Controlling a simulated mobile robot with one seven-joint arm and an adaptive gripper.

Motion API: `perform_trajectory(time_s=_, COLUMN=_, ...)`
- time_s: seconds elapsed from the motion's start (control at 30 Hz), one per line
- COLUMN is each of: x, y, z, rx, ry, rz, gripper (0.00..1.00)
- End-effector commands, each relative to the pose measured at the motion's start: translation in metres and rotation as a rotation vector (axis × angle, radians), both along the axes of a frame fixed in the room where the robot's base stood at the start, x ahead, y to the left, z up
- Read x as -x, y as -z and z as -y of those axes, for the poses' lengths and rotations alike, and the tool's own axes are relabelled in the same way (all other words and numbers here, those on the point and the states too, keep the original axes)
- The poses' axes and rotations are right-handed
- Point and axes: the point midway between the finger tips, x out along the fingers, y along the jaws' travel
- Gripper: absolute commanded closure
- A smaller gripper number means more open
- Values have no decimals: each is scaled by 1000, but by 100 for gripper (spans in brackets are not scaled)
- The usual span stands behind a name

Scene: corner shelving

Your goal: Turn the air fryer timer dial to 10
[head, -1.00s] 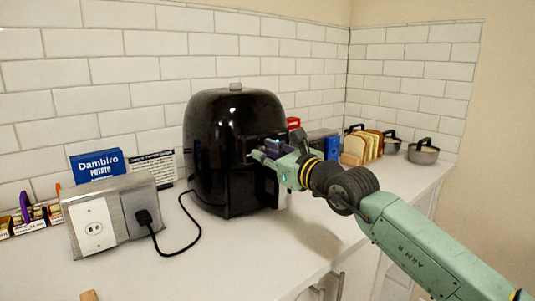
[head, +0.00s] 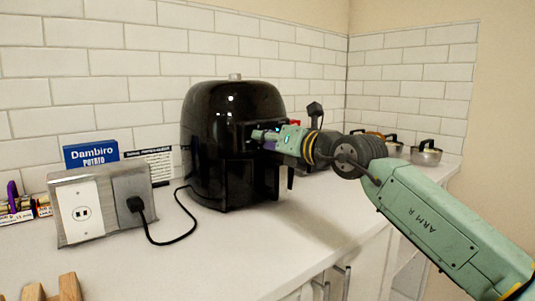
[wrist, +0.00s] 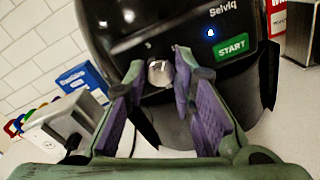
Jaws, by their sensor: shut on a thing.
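The black air fryer (head: 225,110) stands on the white counter against the tiled wall. Its front panel shows in the wrist view (wrist: 125,30), tilted, with a green START button (wrist: 232,47) and a small blue light. The silver timer dial (wrist: 160,73) sits below the panel's upper edge, between my fingertips. My gripper (head: 262,136) is at the air fryer's front and is shut on the dial. In the head view the gripper hides the dial. I cannot read any dial marking or number.
A metal outlet box (head: 102,205) with a black plug and cord stands left of the air fryer. Metal pots (head: 426,154) stand at the right corner. My arm crosses above the counter's front edge.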

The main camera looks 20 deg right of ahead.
Motion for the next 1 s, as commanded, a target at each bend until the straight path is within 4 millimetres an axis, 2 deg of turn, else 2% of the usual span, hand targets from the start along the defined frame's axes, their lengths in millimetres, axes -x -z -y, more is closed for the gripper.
perform_trajectory(time_s=0.3, x=0, y=1, z=0, rx=-235, ry=0, rz=-88, gripper=100)
perform_trajectory(time_s=0.5, x=-1, y=0, z=1, rx=-332, ry=0, rz=-123, gripper=100)
perform_trajectory(time_s=1.0, x=-1, y=-1, z=1, rx=-406, ry=-1, rz=-150, gripper=100)
